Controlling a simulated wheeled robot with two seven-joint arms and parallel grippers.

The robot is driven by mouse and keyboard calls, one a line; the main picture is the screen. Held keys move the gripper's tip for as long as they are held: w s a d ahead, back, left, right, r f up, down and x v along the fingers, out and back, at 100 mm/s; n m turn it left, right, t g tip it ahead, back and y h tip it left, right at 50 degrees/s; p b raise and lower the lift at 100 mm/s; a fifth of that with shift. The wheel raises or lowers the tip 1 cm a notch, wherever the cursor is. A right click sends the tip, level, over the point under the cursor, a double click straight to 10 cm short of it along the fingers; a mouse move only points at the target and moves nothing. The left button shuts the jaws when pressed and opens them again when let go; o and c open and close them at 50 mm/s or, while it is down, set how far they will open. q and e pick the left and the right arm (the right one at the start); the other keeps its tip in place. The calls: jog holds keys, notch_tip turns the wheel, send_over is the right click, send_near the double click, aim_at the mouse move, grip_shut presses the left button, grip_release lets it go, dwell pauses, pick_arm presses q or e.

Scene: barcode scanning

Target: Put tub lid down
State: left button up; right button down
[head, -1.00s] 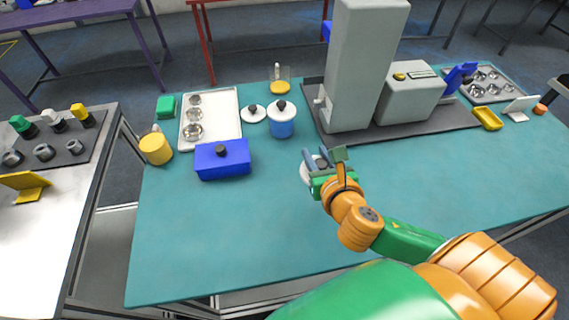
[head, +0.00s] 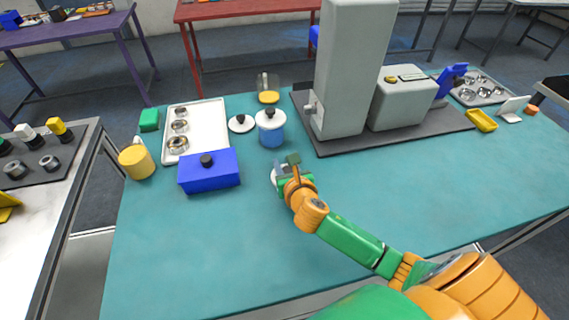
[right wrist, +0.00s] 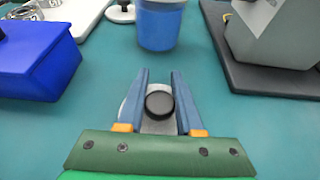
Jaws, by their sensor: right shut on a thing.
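The tub lid (right wrist: 134,108) is a pale round disc with a black knob (right wrist: 160,103). My right gripper (right wrist: 160,100) is shut on the lid, with its blue-grey fingers on either side of the knob. In the head view the right gripper (head: 284,171) and the lid (head: 274,179) are over the teal table, in front of the blue tub (head: 271,136) and right of the blue box (head: 209,175). I cannot tell whether the lid touches the table. My left gripper is not in view.
Another white lid (head: 241,123) lies beside the tub, right of a white tray (head: 208,125) with metal cups. A large grey machine (head: 351,70) stands on a dark base behind and right of my gripper. A yellow mug (head: 136,162) stands at left. The front table area is clear.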

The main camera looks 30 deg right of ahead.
jog(key=c, duration=0.6)
grip_release()
jog(key=shift+o, duration=0.2)
jog(key=shift+s+r, duration=0.1)
jog(key=shift+s, duration=0.05)
jog(key=p+v, duration=0.1)
jog(key=v, duration=1)
jog(key=shift+s+a+r, duration=0.1)
jog(key=shift+s, duration=0.25)
